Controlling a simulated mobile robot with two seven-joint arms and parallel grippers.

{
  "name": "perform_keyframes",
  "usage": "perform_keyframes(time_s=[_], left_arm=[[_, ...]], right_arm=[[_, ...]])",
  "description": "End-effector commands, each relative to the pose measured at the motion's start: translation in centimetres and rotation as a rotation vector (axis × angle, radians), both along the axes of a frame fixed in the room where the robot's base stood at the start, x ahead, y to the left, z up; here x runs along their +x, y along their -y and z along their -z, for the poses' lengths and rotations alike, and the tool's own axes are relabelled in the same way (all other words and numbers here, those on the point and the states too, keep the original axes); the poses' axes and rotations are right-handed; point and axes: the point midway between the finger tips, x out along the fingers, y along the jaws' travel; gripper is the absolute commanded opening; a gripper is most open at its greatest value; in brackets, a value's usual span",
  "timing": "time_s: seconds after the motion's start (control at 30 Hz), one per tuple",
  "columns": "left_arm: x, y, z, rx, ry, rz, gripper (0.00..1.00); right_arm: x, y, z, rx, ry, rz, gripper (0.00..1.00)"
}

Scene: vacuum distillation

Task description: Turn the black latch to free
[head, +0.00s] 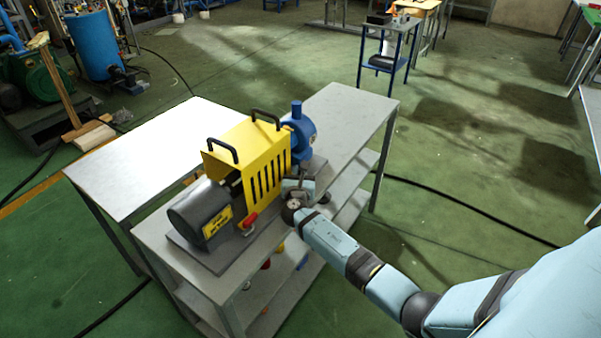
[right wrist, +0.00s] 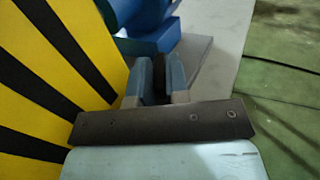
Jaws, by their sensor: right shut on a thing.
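The yellow slotted cover (head: 236,154) with two black handles sits over the machine between a dark grey motor (head: 196,213) and a blue pump body (head: 303,137). My right gripper (head: 303,184) is at the cover's right side, near the blue pump. In the right wrist view the fingers (right wrist: 160,82) are close together beside the slotted yellow cover (right wrist: 105,45). A narrow dark piece, seemingly the black latch (right wrist: 159,88), shows between them, mostly hidden by the fingers. Its turned angle cannot be told. My left gripper is out of view.
The machine stands on a grey shelved table (head: 345,105). A bare grey table (head: 150,150) adjoins at the left. A red-handled part (head: 250,220) is at the motor end. Black cables cross the green floor. The floor to the right is largely open.

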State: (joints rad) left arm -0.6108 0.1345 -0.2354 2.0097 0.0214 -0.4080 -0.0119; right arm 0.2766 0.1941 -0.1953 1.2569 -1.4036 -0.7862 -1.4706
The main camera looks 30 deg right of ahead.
Motion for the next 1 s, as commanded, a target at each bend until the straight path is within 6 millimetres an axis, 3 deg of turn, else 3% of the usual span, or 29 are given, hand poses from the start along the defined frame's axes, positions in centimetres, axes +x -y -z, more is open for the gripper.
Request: perform_keyframes(time_s=[0.37,0.4,0.5,1.0], left_arm=[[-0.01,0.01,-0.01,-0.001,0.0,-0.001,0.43],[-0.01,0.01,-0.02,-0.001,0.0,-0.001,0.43],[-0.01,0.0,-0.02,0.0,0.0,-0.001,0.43],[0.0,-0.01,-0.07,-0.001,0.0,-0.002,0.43]], right_arm=[[0.0,0.03,0.0,-0.001,-0.001,0.004,0.0],[0.0,0.03,0.0,-0.001,-0.001,0.004,0.19],[0.01,0.02,-0.01,0.0,0.0,0.004,0.4],[0.01,0.23,-0.01,0.0,0.0,0.003,0.4]])
